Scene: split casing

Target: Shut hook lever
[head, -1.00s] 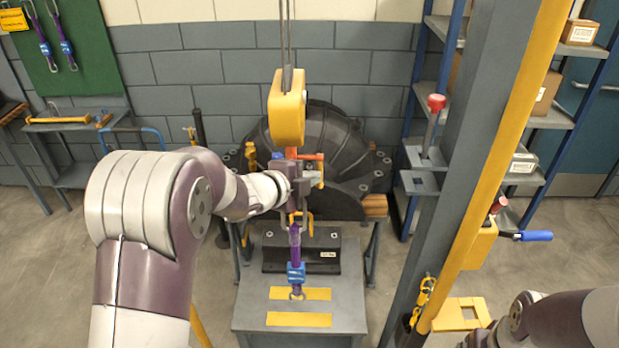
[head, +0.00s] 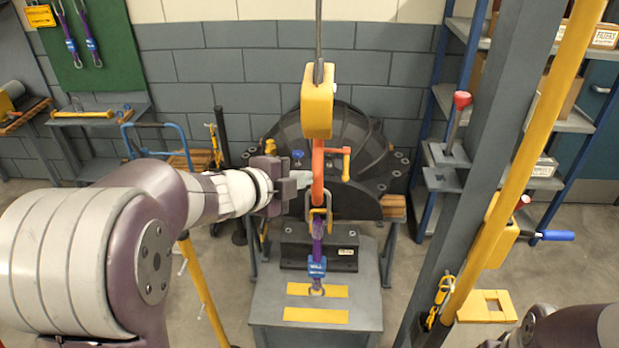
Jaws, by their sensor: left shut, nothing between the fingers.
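The orange hook (head: 318,172) hangs below the yellow hoist block (head: 318,100). My right gripper is out of view; only part of that arm shows at the lower right.
A grey bench (head: 267,318) with yellow strips stands below the hook. A dark ribbed casing (head: 367,135) is behind it. A yellow stand (head: 200,290) is near my left arm.

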